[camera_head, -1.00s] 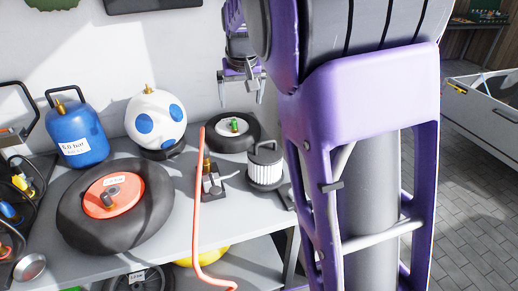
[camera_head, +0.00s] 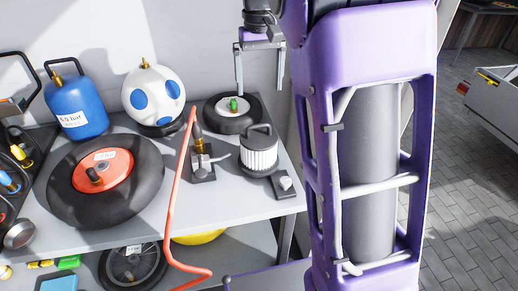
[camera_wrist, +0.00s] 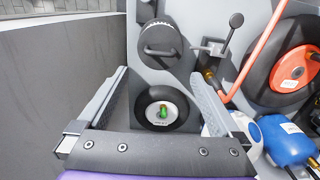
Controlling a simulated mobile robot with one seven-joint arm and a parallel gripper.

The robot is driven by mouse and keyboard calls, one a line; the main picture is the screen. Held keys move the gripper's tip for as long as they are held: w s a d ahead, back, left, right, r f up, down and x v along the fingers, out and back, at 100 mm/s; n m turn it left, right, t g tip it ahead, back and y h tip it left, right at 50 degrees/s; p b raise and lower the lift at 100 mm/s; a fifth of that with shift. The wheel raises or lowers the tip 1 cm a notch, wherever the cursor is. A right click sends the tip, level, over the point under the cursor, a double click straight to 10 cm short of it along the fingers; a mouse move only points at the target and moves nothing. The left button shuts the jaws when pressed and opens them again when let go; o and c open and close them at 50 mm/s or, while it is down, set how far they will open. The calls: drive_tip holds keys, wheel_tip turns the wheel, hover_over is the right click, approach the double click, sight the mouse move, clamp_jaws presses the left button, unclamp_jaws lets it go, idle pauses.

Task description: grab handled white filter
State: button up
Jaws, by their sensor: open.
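The handled white filter (camera_head: 259,155) is a white pleated cylinder with a dark base, a dark top and a dark loop handle. It stands upright near the right end of the grey workbench (camera_head: 240,202). In the wrist view the filter (camera_wrist: 160,40) shows from above, beyond the fingertips. My gripper (camera_head: 260,88) is open and empty, with its fingers pointing down. It hangs above and behind the filter, near the small wheel, apart from both. In the wrist view my gripper (camera_wrist: 158,75) spans wide, with the small wheel showing between its fingers.
The small black wheel (camera_head: 232,122) lies behind the filter. A lever valve (camera_head: 200,160) with a red hose (camera_head: 175,190) stands to the left. A large black wheel (camera_head: 70,205), a white-and-blue ball (camera_head: 153,92) and a blue canister (camera_head: 75,105) lie farther left. A small block (camera_head: 285,184) sits right of the filter.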

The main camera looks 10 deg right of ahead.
drive_tip(key=b, duration=0.1)
hover_over(259, 126)
wheel_tip(259, 126, down, 8)
drive_tip(key=shift+f, duration=0.1)
drive_tip(key=shift+w+f+b, duration=0.2)
drive_tip(key=shift+f+b, duration=0.45)
drive_tip(key=shift+f, duration=2.15)
drive_tip(key=shift+r, duration=0.1)
clamp_jaws()
